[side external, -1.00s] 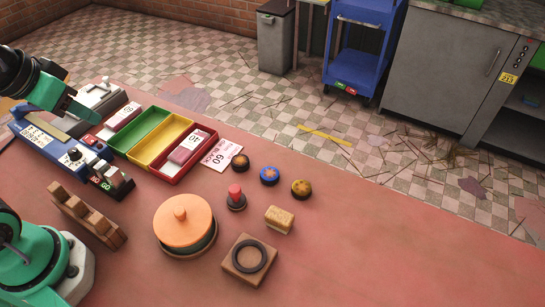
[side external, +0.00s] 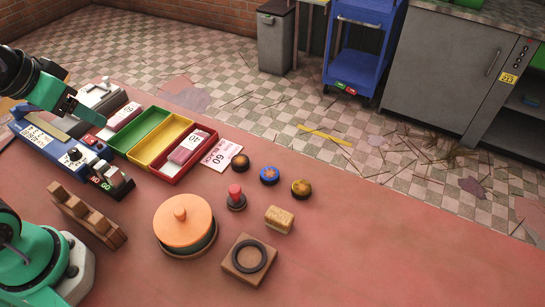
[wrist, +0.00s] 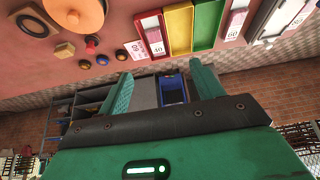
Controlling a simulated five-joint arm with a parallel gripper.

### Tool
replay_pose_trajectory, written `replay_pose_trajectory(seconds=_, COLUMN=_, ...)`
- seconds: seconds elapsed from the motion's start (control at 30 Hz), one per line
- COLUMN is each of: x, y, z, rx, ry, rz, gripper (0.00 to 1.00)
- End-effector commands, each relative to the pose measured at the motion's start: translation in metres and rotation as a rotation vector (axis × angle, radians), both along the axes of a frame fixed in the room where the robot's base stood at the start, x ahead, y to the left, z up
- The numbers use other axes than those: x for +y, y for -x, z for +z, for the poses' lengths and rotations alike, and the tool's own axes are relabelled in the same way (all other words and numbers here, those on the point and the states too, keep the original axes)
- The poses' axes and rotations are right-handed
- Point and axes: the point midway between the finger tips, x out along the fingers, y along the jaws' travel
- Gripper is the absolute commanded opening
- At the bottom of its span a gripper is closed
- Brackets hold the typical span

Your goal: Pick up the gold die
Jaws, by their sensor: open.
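The gold die (side external: 301,188) is a small round puck with a dark side. It lies on the reddish table at the right end of a diagonal row with a blue die (side external: 269,175) and a brown-orange die (side external: 239,161). In the wrist view the gold die (wrist: 86,64) is at the upper left, beyond my left finger. My gripper (wrist: 160,70) is open, with nothing between its green fingers. In the side view my gripper (side external: 88,112) is raised at the left above the blue device, well away from the gold die. Only part of it shows there.
A red-knobbed stamp (side external: 236,198), a tan block (side external: 280,219), an orange-lidded pot (side external: 183,224) and a ring on a wooden base (side external: 248,260) stand nearby. A three-colour tray (side external: 160,145) and a 60 card (side external: 222,155) lie left. The table right of the dies is clear.

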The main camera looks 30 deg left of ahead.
Motion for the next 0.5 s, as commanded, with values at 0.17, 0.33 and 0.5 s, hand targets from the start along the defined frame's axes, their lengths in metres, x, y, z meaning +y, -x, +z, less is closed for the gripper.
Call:
replay_pose_trajectory(seconds=0.17, x=-0.002, y=-0.003, z=0.002, rx=0.004, ry=0.004, rz=0.000, gripper=0.66)
replay_pose_trajectory(seconds=0.33, x=-0.008, y=-0.015, z=0.007, rx=0.025, ry=0.018, rz=0.004, gripper=0.66)
replay_pose_trajectory(seconds=0.5, x=-0.021, y=-0.038, z=0.014, rx=0.063, ry=0.042, rz=0.010, gripper=0.66)
